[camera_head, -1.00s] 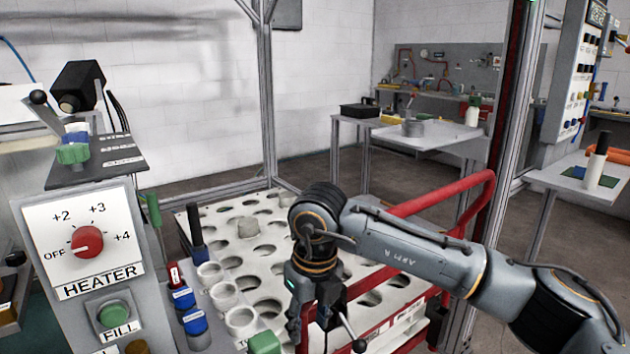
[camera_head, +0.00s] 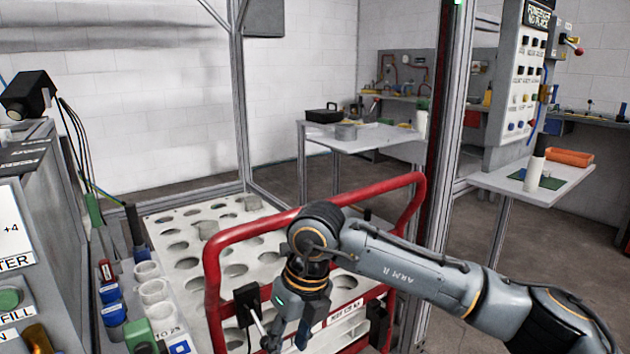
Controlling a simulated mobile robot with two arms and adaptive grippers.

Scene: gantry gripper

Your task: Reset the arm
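My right arm (camera_head: 410,270), marked "ARM R", comes in from the lower right. Its wrist bends down beside the red tubular rail of a holed white tray. My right gripper (camera_head: 293,330) hangs pointing down at the bottom of the view, in front of the tray. Its fingers are small and partly hidden, so I cannot tell whether they are open or shut. I see nothing clearly held in it. My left arm and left gripper are not in view.
The white holed tray (camera_head: 190,282) with its red rail (camera_head: 340,192) stands close to my wrist. The heater panel (camera_head: 15,235) is cut off at the left. A metal post (camera_head: 447,110) stands behind my arm. A white side table (camera_head: 535,183) is at the right.

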